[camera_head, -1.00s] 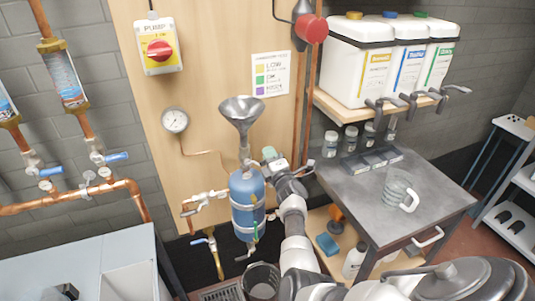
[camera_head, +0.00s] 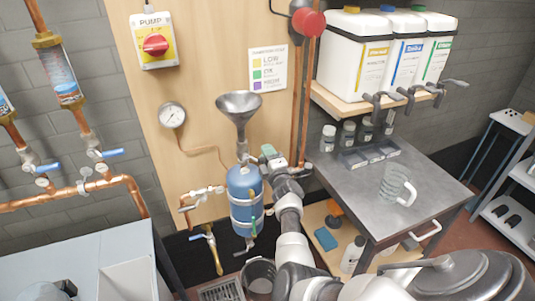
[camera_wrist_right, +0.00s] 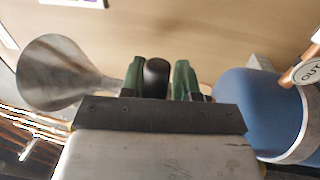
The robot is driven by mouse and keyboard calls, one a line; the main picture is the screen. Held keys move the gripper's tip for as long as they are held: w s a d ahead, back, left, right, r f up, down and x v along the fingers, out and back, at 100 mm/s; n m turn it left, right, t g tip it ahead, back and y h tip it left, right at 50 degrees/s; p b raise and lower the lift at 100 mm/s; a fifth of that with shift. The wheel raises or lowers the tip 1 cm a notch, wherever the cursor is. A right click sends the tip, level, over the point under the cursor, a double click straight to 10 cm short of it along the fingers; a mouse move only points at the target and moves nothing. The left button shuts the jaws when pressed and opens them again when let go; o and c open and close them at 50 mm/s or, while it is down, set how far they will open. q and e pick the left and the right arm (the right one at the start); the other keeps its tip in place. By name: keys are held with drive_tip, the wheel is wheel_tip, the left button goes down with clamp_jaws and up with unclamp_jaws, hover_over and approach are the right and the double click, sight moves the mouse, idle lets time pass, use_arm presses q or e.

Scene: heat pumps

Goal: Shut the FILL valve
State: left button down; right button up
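My right gripper (camera_head: 268,156) reaches the gap between the metal funnel (camera_head: 239,108) and the blue tank (camera_head: 245,194). In the right wrist view, my right gripper's green fingers (camera_wrist_right: 157,72) stand on either side of a black rounded piece (camera_wrist_right: 156,79), perhaps a valve handle. I cannot tell whether they press on it. The funnel (camera_wrist_right: 62,73) lies left of the fingers there, the tank (camera_wrist_right: 258,108) to the right. The valve at the funnel's neck is mostly hidden in the head view, and no FILL label can be read. My left gripper is not seen.
A pressure gauge (camera_head: 172,115) and a pump switch (camera_head: 154,45) are on the wooden panel. Copper pipes (camera_head: 303,95) run just right of my gripper. A grey metal table (camera_head: 440,182) holds a glass jug (camera_head: 395,186). A bin (camera_head: 259,275) stands below the tank.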

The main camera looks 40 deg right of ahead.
drive_tip(key=shift+o, duration=1)
drive_tip(key=shift+d+r, duration=0.1)
drive_tip(key=v, duration=1)
drive_tip(key=shift+s, duration=0.4)
